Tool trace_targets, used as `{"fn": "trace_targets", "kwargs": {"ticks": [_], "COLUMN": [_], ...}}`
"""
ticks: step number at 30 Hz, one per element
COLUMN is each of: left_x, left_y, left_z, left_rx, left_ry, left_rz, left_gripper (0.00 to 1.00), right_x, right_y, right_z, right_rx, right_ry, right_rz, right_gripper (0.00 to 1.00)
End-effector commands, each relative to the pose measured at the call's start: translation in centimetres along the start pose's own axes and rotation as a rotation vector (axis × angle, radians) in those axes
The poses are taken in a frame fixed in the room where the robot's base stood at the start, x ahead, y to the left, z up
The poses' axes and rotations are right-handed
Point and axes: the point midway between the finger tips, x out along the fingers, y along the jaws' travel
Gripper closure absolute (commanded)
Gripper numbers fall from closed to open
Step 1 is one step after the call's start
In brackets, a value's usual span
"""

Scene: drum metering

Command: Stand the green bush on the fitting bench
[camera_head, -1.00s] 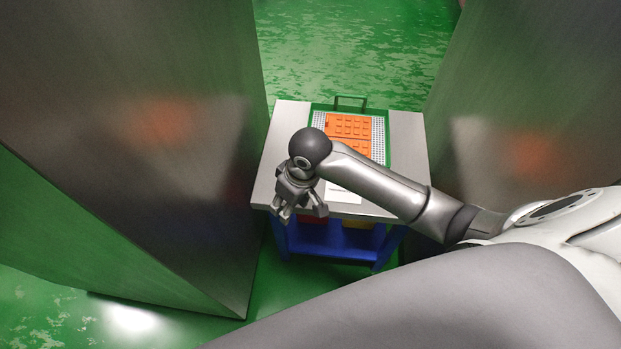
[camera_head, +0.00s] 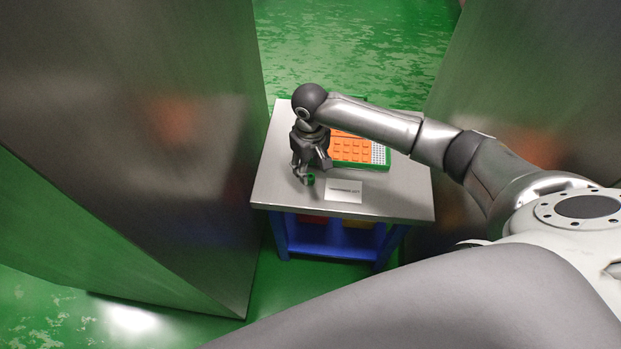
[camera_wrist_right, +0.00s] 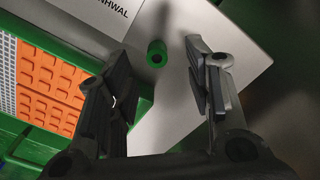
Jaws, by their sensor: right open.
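The green bush (camera_head: 309,179) is a short cylinder with a hole. It stands on the grey metal bench top (camera_head: 400,200), left of a white label card. It also shows in the right wrist view (camera_wrist_right: 157,53), hole towards the camera, in line with the gap between the fingers. My right gripper (camera_head: 312,170) is open and close to the bush, partly over it in the head view. In the right wrist view the open fingers (camera_wrist_right: 158,62) have clear gaps to the bush on both sides. My left gripper is not in view.
A green-rimmed tray (camera_head: 386,166) with orange studded blocks (camera_head: 352,150) lies on the bench behind the white card (camera_head: 343,190). Tall metal panels flank the bench on the left (camera_head: 130,120) and right (camera_head: 530,90). The bench's front right top is clear.

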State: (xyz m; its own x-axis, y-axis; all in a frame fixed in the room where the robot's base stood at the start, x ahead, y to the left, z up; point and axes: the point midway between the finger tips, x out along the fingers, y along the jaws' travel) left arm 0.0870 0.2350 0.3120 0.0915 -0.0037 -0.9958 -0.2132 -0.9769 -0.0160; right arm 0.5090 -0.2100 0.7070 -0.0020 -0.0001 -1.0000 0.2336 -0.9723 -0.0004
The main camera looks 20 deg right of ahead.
Motion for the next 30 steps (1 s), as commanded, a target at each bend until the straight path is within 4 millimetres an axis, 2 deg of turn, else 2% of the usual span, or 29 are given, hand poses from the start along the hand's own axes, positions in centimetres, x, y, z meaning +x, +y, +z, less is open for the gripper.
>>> {"fn": "trace_targets", "kwargs": {"ticks": [5, 14, 23, 30], "left_x": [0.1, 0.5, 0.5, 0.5], "left_y": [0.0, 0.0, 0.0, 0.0], "left_z": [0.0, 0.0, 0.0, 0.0], "left_rx": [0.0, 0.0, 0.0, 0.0], "left_ry": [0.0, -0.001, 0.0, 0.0], "left_rz": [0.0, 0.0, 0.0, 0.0], "left_gripper": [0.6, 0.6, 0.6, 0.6], "right_x": [1.3, 5.2, 5.7, 5.7], "right_y": [0.1, 0.5, 0.5, 0.5], "right_z": [-0.2, -0.6, -0.6, -0.6], "right_rx": [0.0, -0.001, -0.002, -0.002], "right_ry": [0.0, 0.0, 0.002, 0.001], "right_rz": [0.001, 0.001, 0.001, 0.001], "right_gripper": [0.53, 0.53, 0.53, 0.84]}}
